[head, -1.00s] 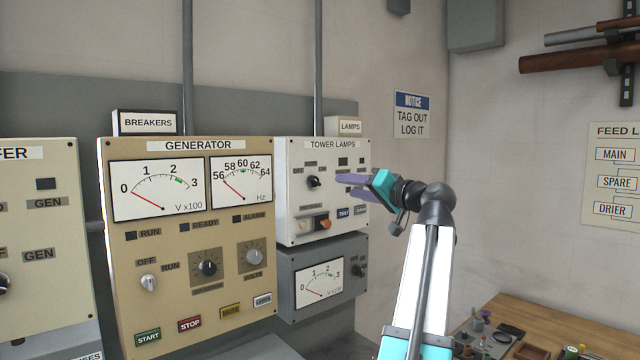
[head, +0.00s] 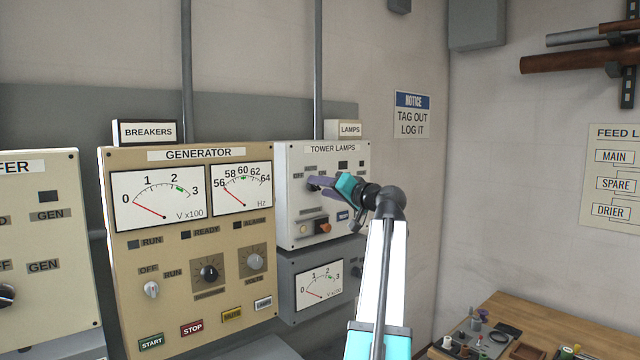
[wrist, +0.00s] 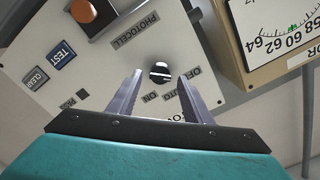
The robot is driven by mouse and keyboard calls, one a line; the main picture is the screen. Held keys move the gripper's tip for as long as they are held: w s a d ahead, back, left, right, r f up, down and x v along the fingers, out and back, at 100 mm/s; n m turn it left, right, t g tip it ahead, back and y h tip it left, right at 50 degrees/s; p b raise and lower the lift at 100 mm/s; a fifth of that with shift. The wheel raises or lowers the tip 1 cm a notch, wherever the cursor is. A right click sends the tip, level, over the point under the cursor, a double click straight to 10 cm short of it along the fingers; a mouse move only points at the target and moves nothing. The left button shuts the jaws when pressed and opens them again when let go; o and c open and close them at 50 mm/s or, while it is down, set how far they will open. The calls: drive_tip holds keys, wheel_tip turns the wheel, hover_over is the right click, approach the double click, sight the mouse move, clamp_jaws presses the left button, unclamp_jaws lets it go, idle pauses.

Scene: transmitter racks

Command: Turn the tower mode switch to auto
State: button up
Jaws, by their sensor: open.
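I cannot tell which label the mark points at. My gripper (wrist: 160,76) is open, with one finger on each side of the knob in that view; contact is not clear. In the head view my gripper (head: 322,187) is at the panel and largely covers the knob.
On the same panel are an orange rocker (wrist: 84,10) by the PHOTOCELL label, a blue TEST button (wrist: 62,54) and a grey CLEAR button (wrist: 35,78). The beige Generator panel (head: 120,240) stands close on the left. A cluttered wooden bench (head: 535,315) is at lower right.

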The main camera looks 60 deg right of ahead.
drive_tip(key=shift+x, duration=0.8)
drive_tip(key=c, duration=1)
drive_tip(key=shift+c, duration=0.2)
drive_tip(key=shift+m, duration=0.4)
drive_tip(key=m, duration=0.8)
drive_tip(key=shift+s+f+m+p, duration=0.1)
drive_tip(key=shift+m+p, duration=0.2)
drive_tip(key=shift+m, duration=0.1)
